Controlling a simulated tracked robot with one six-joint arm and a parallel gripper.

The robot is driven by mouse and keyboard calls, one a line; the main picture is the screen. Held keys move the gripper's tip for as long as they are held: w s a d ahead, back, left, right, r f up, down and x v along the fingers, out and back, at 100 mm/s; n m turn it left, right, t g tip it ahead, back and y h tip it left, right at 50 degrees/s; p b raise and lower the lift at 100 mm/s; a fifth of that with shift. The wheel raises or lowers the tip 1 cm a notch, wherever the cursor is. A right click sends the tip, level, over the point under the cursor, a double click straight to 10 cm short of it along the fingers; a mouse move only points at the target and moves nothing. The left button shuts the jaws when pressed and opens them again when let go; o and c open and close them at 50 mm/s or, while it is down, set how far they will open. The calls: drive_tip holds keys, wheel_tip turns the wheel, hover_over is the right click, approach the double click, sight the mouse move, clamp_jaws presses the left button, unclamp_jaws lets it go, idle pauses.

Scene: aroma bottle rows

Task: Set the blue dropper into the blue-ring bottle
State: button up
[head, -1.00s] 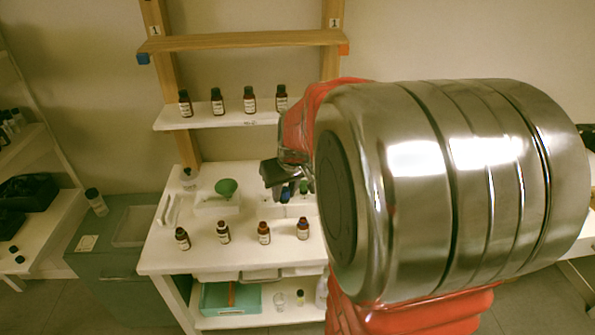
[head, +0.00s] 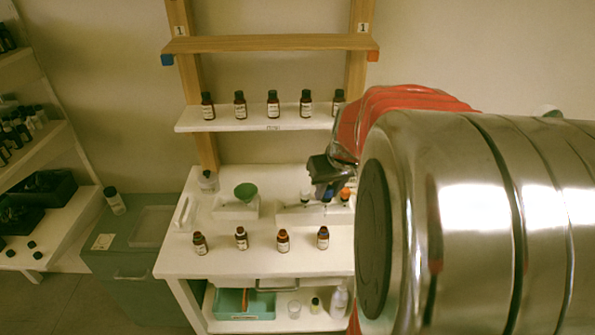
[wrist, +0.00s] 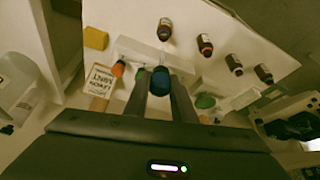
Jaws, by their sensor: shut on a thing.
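My gripper (head: 327,182) is shut on the blue dropper, above the white dropper rack (head: 292,217) at the back of the table. Several brown bottles with white labels stand upright in a row at the front of the table. The ring is too small to be sure. My gripper is apart from the bottles.
A shelf (head: 250,121) with several bottles is behind. The table between rack and bottles is clear.

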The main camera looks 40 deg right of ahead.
drive_tip(key=shift+f, duration=1.75)
drive_tip(key=shift+f, duration=0.15)
wheel_tip(320, 180, down, 7)
drive_tip(key=shift+f, duration=0.2)
idle(3.0)
drive_tip(key=o, duration=0.7)
drive_tip(key=shift+r, duration=3.55)
